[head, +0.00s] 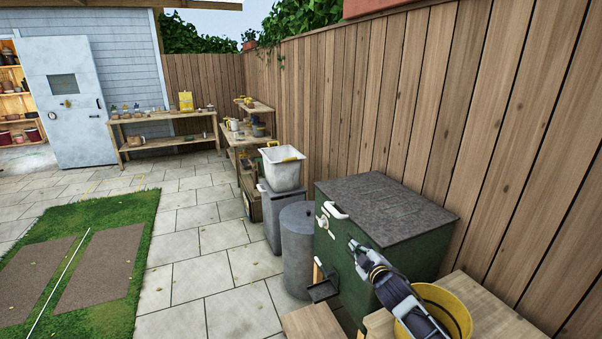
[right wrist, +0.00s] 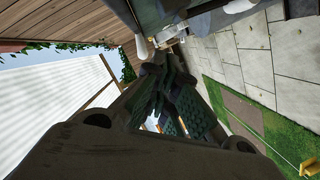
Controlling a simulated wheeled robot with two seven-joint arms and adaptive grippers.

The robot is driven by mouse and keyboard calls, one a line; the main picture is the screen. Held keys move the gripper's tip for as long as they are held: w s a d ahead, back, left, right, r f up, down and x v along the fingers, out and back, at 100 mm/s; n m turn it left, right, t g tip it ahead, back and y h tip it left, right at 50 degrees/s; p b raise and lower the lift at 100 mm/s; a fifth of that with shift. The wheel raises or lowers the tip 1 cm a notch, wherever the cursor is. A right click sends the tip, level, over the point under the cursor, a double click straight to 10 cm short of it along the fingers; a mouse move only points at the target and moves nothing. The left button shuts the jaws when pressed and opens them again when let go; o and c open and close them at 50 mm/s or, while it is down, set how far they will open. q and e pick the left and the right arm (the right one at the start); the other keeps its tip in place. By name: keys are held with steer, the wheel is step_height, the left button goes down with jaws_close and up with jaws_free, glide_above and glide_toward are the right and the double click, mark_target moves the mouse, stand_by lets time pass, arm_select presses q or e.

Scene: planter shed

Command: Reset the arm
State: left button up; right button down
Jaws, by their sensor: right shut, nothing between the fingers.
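My right gripper (head: 357,250) reaches in from the lower right in the head view. It is in front of the green box (head: 408,262) with a dark grey lid (head: 390,204). I cannot tell whether it touches the box. In the right wrist view the fingers of my right gripper (right wrist: 165,95) are together and hold nothing. My left gripper is not in view.
A yellow bucket (head: 458,306) stands on a wooden bench (head: 505,318), partly behind my right arm. A grey cylindrical bin (head: 297,250) and a white tub (head: 282,172) stand left of the box. A wooden fence (head: 400,90) runs behind. The paving (head: 205,285) is clear.

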steer(key=s+f+m+g+h, duration=0.1)
steer(key=s+f+m+g, duration=0.25)
steer(key=s, duration=0.95)
steer(key=s+a+f+m+g, duration=0.1)
steer(key=s+f+m+g, duration=0.3)
steer(key=s, duration=0.9)
steer(key=s+f+m+g+h, duration=0.15)
steer(key=s+f+g, duration=0.3)
steer(key=s, duration=0.85)
step_height(320, 180, down, 33)
steer(key=s+d+g, duration=0.1)
steer(key=s, duration=0.2)
steer(key=s+d+f, duration=0.3)
steer(key=s+f, duration=0.6)
steer(key=s, duration=0.1)
steer(key=s+d+f+g, duration=0.1)
steer(key=s+d+f, duration=0.2)
steer(key=s+f, duration=0.7)
steer(key=shift+s+d, duration=0.25)
steer(key=shift+s, duration=0.25)
